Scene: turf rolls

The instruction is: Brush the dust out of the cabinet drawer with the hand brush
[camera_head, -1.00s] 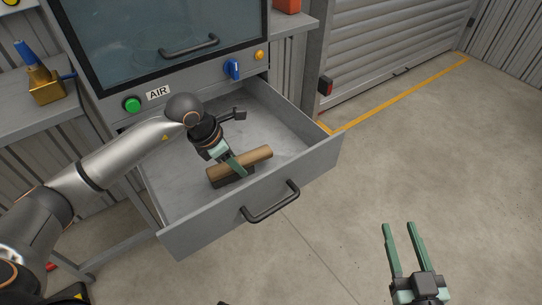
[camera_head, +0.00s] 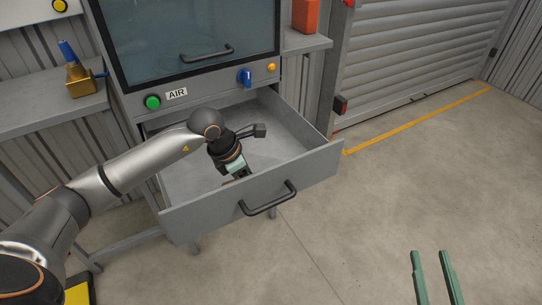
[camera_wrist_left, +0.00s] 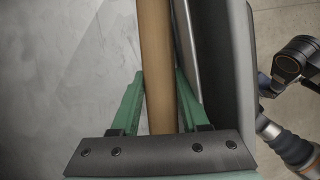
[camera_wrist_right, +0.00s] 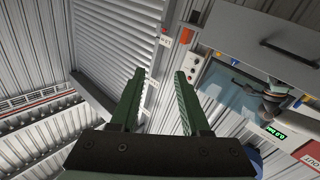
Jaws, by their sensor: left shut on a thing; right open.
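The grey cabinet drawer (camera_head: 205,221) is pulled open, its front wall and black handle (camera_head: 268,201) facing me. My left gripper (camera_head: 236,175) reaches down inside it, close behind the front wall, which hides the fingertips and the brush in the head view. In the left wrist view, the left gripper (camera_wrist_left: 160,85) is shut on the brush's round wooden handle (camera_wrist_left: 156,40). The bristles are hidden. The drawer floor (camera_wrist_left: 60,70) shows faint pale streaks; I cannot tell whether they are dust. My right gripper (camera_head: 431,257) is open and empty, over the floor at lower right.
The cabinet has a glass front (camera_head: 185,40), a green button (camera_head: 152,102) and a blue switch (camera_head: 244,76) above the drawer. A brass-coloured object (camera_head: 80,80) stands on the left bench and a red box (camera_head: 305,16) on the right shelf. The floor at right is clear.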

